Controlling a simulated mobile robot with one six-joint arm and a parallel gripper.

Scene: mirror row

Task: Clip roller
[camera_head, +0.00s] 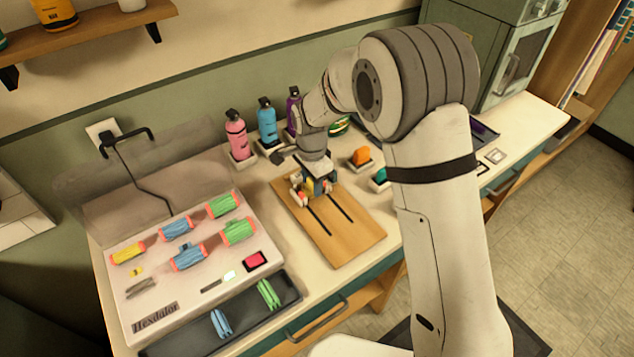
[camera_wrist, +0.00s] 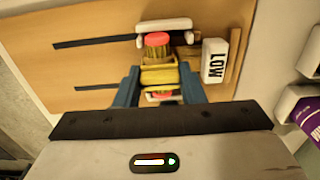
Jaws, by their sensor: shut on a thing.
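A yellow roller with pink ends (camera_wrist: 157,40) lies between white cradle pieces on the wooden board. My gripper (camera_wrist: 160,88) is over the board, its blue fingers closed on a yellow piece (camera_wrist: 160,75) that looks like a clip. This piece lies across the roller's middle in the wrist view; whether it is seated on the roller I cannot tell. In the head view my gripper (camera_head: 318,185) is at the far end of the board (camera_head: 345,238) and hides most of the roller. A blue clip (camera_head: 221,323) and a green clip (camera_head: 268,293) lie in the dark tray.
The white roller case (camera_head: 140,318) at left holds yellow (camera_head: 128,253), blue (camera_head: 176,229) and green (camera_head: 223,205) rollers. A white LOW block (camera_wrist: 214,61) stands beside the cradle. Bottles (camera_head: 236,137) stand behind. The board's near part is clear.

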